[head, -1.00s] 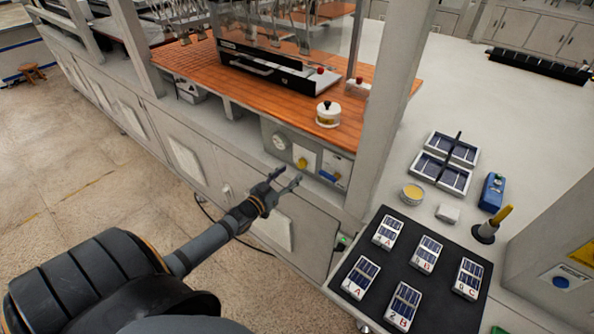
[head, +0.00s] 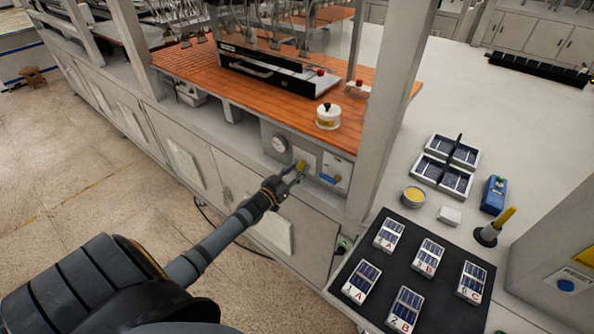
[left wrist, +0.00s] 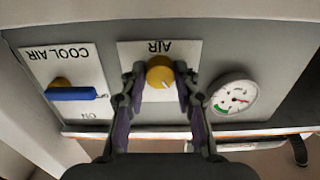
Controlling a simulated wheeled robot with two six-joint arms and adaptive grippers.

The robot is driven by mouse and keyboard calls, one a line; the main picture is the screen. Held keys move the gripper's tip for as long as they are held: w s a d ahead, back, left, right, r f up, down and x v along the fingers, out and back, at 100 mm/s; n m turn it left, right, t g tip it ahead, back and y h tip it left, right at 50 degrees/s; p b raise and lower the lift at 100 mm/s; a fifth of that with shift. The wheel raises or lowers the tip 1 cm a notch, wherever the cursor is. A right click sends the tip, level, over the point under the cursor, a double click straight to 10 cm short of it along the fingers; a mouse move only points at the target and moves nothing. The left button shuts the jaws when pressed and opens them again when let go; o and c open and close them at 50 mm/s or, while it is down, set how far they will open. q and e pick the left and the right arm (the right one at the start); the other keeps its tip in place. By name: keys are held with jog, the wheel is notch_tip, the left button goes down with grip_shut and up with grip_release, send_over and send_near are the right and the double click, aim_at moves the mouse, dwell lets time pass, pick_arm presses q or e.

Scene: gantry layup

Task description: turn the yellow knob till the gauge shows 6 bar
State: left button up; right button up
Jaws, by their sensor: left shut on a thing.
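The yellow knob (left wrist: 160,75) sits on a white plate marked AIR, upside down in the left wrist view. My left gripper (left wrist: 157,85) has a finger on each side of it and is shut on it. In the head view the knob (head: 302,164) is partly hidden by my left gripper (head: 295,175). The round gauge (left wrist: 234,97) is beside the plate, with a green band, and also shows in the head view (head: 280,144). Its needle is visible, but its figures are too small to read. My right gripper is in neither view.
A COOLAIR plate (left wrist: 68,82) with a blue lever (left wrist: 72,94) is on the knob's other side. An orange worktop (head: 270,98) lies above the panel. A black mat (head: 388,262) with lettered solar-cell pieces lies at the right, beside a post.

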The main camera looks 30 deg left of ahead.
pick_arm(q)
grip_shut()
jog(key=shift+m, duration=0.4)
jog(key=m, duration=0.4)
jog(key=shift+m, duration=0.3)
jog(key=m, duration=0.6)
jog(key=shift+a, duration=0.1)
jog(key=m, duration=0.6)
jog(key=shift+m, duration=0.4)
jog(key=m, duration=0.5)
jog(key=shift+m, duration=0.3)
